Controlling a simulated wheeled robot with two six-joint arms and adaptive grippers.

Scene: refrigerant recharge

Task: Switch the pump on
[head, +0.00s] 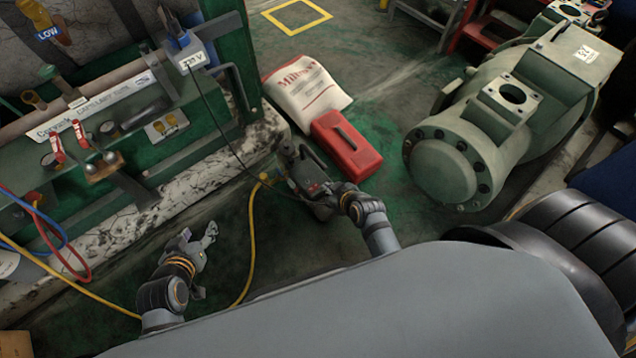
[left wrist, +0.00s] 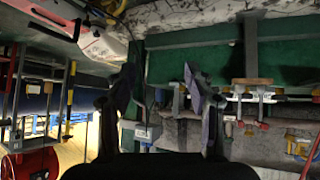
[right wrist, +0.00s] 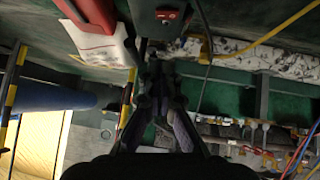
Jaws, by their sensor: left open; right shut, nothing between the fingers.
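The pump (head: 305,170) is a dark grey unit with a top handle, standing on the green floor beside the rack's base. In the right wrist view the pump (right wrist: 150,22) shows at the top with a red label (right wrist: 168,14) on it. My right gripper (head: 322,198) is shut and empty, close to the pump; in the right wrist view its fingers (right wrist: 158,85) point toward it. I cannot tell whether they touch, and the switch's position is unclear. My left gripper (head: 202,238) is open and empty above the floor, left of the pump; its fingers also show in the left wrist view (left wrist: 165,95).
A yellow hose (head: 250,235) runs along the floor to the pump, and a dark cable (head: 222,130) hangs from the rack. Behind the pump lie a red case (head: 346,146) and a white sack (head: 305,92). A large green compressor (head: 500,130) stands at right.

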